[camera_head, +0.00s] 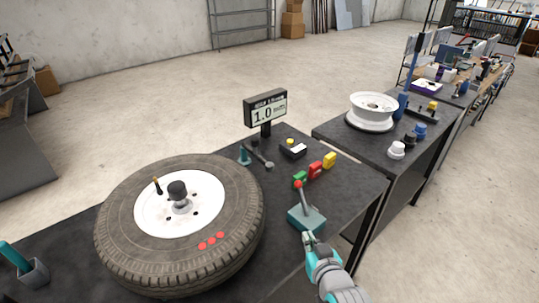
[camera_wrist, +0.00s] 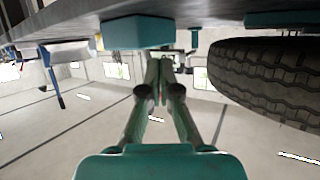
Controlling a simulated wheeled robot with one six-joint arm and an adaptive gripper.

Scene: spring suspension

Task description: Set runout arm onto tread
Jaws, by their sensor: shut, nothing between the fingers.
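The tire (camera_head: 250,212) lies flat on a white rim on the dark bench, and its tread faces outward around the side. It also shows at the right of the wrist view (camera_wrist: 270,75). What looks like the runout arm (camera_head: 258,155), a grey bar with a teal post, stands behind the tire near the display; its tip appears apart from the tread. A teal lever box (camera_head: 307,219) with a red-knobbed lever stands right of the tire. My gripper (camera_head: 308,237) is shut and empty at the box's near side; its fingers (camera_wrist: 163,80) show together in the wrist view.
A display (camera_head: 265,112) reads 1.0. Green, red and yellow blocks (camera_head: 316,169) and a small box with a yellow button (camera_head: 293,149) stand on the bench. A second bench at right holds a white rim (camera_head: 373,108). A teal-handled tool in a holder (camera_head: 30,272) is at left.

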